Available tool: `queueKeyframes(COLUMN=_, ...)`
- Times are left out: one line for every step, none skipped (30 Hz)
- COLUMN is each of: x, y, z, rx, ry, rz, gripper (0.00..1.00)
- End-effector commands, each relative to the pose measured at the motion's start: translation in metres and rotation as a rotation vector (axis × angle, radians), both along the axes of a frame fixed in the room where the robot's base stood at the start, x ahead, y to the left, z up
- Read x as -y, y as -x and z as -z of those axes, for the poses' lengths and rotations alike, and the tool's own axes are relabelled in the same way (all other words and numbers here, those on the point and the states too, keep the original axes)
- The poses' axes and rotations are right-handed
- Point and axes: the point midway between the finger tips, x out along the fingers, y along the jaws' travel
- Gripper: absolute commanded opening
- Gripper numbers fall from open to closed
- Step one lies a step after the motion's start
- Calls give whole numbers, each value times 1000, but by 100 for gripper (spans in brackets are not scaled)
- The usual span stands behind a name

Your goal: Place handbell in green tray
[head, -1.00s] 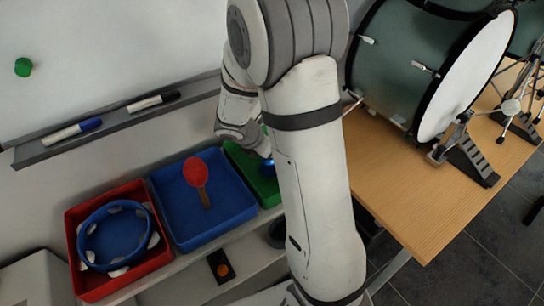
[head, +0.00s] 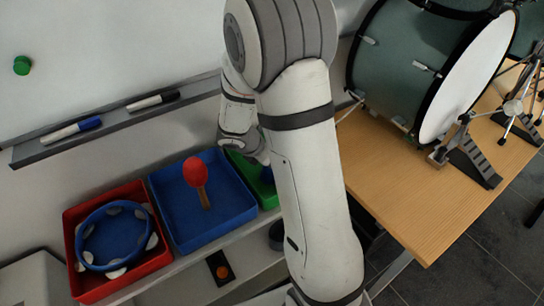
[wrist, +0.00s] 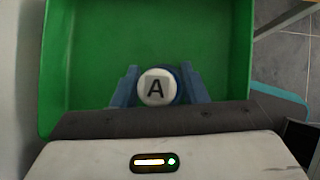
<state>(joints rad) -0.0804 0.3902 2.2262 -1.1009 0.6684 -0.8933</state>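The green tray (wrist: 90,50) fills most of the wrist view, and its visible floor is bare. In the head view the green tray (head: 266,192) is mostly covered by my arm. The handbell (wrist: 157,87) shows in the wrist view as a round white end marked "A", with blue around it; the rest of it is hidden. My gripper (wrist: 158,73) has a blue finger on each side of it and appears shut on it, over the tray's near part. I cannot tell whether the handbell touches the tray floor.
Left of the green tray stand a blue tray (head: 222,230) with a red-headed instrument (head: 196,174) and a red tray (head: 165,258) with a blue tambourine (head: 85,239). A marker ledge (head: 110,122) runs behind. A drum (head: 405,60) stands on the wooden table (head: 385,190) at right.

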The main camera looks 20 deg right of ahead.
Motion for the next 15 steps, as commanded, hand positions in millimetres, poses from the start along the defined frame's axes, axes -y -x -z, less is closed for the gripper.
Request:
queueKeyframes(x=0, y=0, z=-1, rx=0, ry=0, rz=0, gripper=39)
queueKeyframes(x=0, y=0, z=-2, rx=0, ry=0, rz=0, gripper=39)
queueKeyframes(x=0, y=0, z=-5, rx=1, ry=0, rz=1, gripper=39)
queueKeyframes(x=-1, y=0, z=-7, rx=1, ry=0, rz=0, gripper=39)
queueKeyframes(x=-3, y=1, z=-10, rx=2, ry=0, rz=0, gripper=39)
queueKeyframes(x=-6, y=2, z=-15, rx=4, ry=0, rz=0, gripper=39)
queueKeyframes(x=-9, y=2, z=-19, rx=4, ry=0, rz=-1, gripper=39)
queueKeyframes(x=-13, y=3, z=-25, rx=5, ry=-1, rz=-2, gripper=39)
queueKeyframes(x=-17, y=5, z=-32, rx=4, ry=0, rz=-1, gripper=39)
queueKeyframes(x=-21, y=6, z=-37, rx=5, ry=-1, rz=-1, gripper=39)
queueKeyframes(x=-25, y=8, z=-43, rx=6, ry=-1, rz=-3, gripper=39)
queueKeyframes(x=-29, y=10, z=-51, rx=4, ry=0, rz=-1, gripper=39)
queueKeyframes(x=-33, y=11, z=-56, rx=5, ry=-1, rz=-1, gripper=39)
queueKeyframes(x=-37, y=12, z=-61, rx=4, ry=-2, rz=-2, gripper=39)
queueKeyframes(x=-41, y=14, z=-68, rx=4, ry=0, rz=-1, gripper=39)
